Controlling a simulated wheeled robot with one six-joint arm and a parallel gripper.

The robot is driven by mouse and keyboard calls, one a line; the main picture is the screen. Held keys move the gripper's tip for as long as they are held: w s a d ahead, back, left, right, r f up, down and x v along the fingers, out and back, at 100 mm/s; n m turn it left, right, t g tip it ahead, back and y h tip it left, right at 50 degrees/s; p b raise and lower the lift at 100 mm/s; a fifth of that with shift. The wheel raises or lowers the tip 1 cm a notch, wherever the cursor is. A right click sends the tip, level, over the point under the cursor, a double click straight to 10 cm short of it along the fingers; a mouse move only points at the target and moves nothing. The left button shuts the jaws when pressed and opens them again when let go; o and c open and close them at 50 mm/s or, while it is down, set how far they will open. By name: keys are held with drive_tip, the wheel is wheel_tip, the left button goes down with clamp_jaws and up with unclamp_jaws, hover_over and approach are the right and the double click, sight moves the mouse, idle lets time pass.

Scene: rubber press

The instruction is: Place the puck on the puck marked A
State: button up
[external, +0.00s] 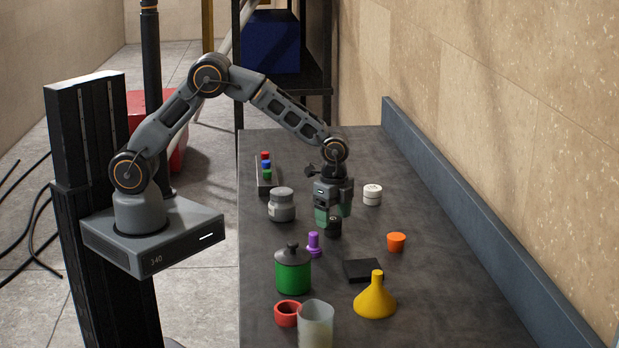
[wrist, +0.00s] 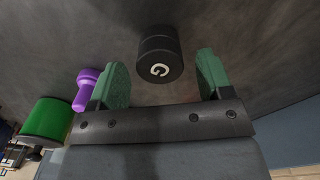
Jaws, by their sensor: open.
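A black cylinder (external: 334,227), which looks like stacked pucks with a seam between them, stands on the table just below my gripper (external: 333,214). In the wrist view the black stack (wrist: 160,45) has a white letter that looks like a G on its near face. It lies between and beyond the two green fingers of my gripper (wrist: 163,78), with a gap on both sides. My gripper is open and empty, pointing down. A white cylinder (external: 372,196), also like stacked pucks, stands behind and to the right; its dark top mark is too small to read. I cannot make out an A.
A purple peg (external: 314,244) stands close on the left, also in the wrist view (wrist: 84,90). A grey jar (external: 281,205), green canister (external: 293,273), orange cup (external: 396,242), black block (external: 372,270) and yellow funnel (external: 376,298) surround it. A raised edge (external: 470,220) runs along the right.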

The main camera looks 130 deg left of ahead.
sight(333, 219)
wheel_tip(333, 219, up, 12)
drive_tip(key=shift+f+b, duration=0.25)
drive_tip(key=shift+b, duration=0.2)
drive_tip(key=s+d+r+t, duration=0.1)
drive_tip(key=s+d+r, duration=0.15)
drive_tip(key=d, duration=0.55)
drive_tip(key=s+d+r+t, duration=0.1)
drive_tip(key=d+r, duration=0.3)
drive_tip(key=d, duration=0.5)
drive_tip(key=s+d+f+n+t, duration=0.1)
drive_tip(key=s+d+f+t, duration=0.1)
drive_tip(key=s+d, duration=1)
drive_tip(key=shift+d+f, duration=0.2)
drive_tip(key=shift+d, duration=0.55)
